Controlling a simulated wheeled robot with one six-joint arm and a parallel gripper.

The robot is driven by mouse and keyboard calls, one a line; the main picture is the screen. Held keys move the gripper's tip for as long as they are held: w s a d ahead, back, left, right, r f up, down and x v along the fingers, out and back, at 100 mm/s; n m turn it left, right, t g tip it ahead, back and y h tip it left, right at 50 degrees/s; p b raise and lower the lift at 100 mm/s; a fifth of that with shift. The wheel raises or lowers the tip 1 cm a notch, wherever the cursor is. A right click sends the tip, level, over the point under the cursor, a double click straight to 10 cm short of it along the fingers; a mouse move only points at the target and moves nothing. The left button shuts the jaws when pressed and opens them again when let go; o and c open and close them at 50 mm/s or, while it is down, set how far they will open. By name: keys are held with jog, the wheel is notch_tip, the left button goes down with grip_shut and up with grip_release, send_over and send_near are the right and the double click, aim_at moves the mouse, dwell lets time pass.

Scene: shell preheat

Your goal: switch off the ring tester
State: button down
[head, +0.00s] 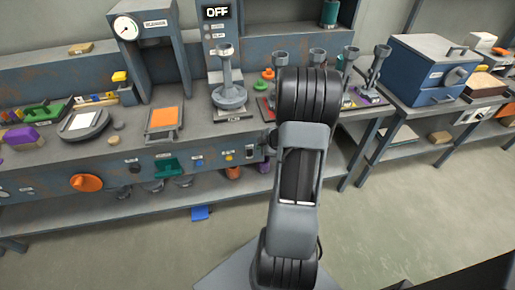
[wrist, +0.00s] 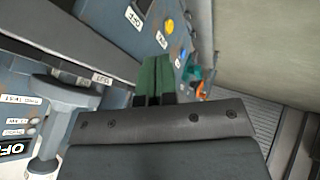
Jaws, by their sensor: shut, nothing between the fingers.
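The ring tester (head: 219,42) is a grey-blue column at the back of the bench. Its display (head: 217,12) reads OFF. In the wrist view its display (wrist: 16,149) shows at the lower left edge, with small labels above it. A grey post on a round base (head: 229,96) stands in front of the column. My gripper (wrist: 155,82) has green fingers, shut together and empty, over the bench's front edge. A switch (wrist: 142,6) with an OFF label shows on the front panel beyond the fingertips. In the head view my arm hides the gripper.
The front panel also carries a round button (wrist: 168,26), a teal handle (head: 167,166) and an orange knob (head: 87,183). Several grey posts stand right of the tester. A blue box (head: 432,68) sits on the right bench. The floor in front is clear.

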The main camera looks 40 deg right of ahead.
jog(key=shift+v, duration=0.8)
jog(key=shift+w+d, duration=0.1)
jog(key=s+d+m+g+h, duration=0.1)
jog(key=s+d+m+h, duration=0.1)
jog(key=d+m+h, duration=0.3)
jog(key=s+r+m+g+h+p, duration=0.2)
jog(key=s+r+m+g, duration=0.1)
jog(key=s+r+m, duration=0.15)
jog(key=s+a+r+y+p, duration=0.1)
jog(key=a+r, duration=0.5)
jog(key=a, duration=0.3)
jog(key=s+a+r+m+y+p, duration=0.1)
jog(key=a+r, duration=0.4)
jog(key=a, duration=0.5)
jog(key=s+a+r+m+y+p, duration=0.1)
jog(key=s+a+r+y+p, duration=0.1)
jog(key=a+r, duration=0.4)
jog(key=s+a+y, duration=0.1)
jog(key=a, duration=0.3)
jog(key=shift+a+r, duration=0.15)
jog(key=shift+r, duration=0.15)
